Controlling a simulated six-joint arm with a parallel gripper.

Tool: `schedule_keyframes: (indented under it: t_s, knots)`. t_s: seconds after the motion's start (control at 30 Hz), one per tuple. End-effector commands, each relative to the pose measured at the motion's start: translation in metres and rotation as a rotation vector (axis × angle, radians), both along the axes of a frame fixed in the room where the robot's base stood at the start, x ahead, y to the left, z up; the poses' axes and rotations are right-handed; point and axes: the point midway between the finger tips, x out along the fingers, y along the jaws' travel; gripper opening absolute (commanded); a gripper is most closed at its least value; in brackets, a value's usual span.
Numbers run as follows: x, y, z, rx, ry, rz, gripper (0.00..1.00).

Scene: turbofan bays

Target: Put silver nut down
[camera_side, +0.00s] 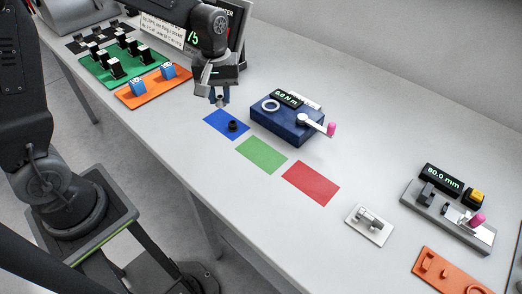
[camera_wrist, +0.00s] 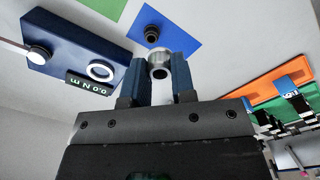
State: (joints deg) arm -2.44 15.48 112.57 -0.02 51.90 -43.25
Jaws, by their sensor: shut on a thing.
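The silver nut (camera_wrist: 160,66) is a short metal ring with a dark hole, held between the two blue fingers of my gripper (camera_wrist: 160,75). In the side view my gripper (camera_side: 219,99) points down just above the back-left part of the blue mat (camera_side: 213,117); the nut is hardly visible there. My gripper is shut on the nut. A small black round part (camera_side: 233,126) stands on the blue mat, and it also shows in the wrist view (camera_wrist: 151,34), just beyond the nut. I cannot tell the exact height of the nut above the mat.
A dark blue torque tester (camera_side: 277,124) with a ring, a pink-ended lever and a "0.0 N m" display stands right of the blue mat. Green (camera_side: 262,155) and red (camera_side: 311,183) mats are bare. An orange tray (camera_side: 140,95) with blue blocks lies left.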

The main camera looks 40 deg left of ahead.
Motion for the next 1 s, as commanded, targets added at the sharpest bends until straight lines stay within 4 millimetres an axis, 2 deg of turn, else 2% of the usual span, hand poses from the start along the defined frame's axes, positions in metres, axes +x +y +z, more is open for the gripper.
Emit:
schedule_keyframes:
  t_s: [0.17,0.4,0.53,0.77,1.0]
  knots:
    - [0.003,-0.029,-0.018,0.000,0.004,-0.023,0.00]
    - [0.014,-0.080,-0.050,0.001,0.004,-0.020,0.00]
    - [0.018,-0.101,-0.062,0.001,0.004,-0.017,0.00]
    - [0.021,-0.113,-0.075,0.000,0.003,-0.012,0.00]
    - [0.021,-0.113,-0.106,0.001,0.002,-0.012,0.00]
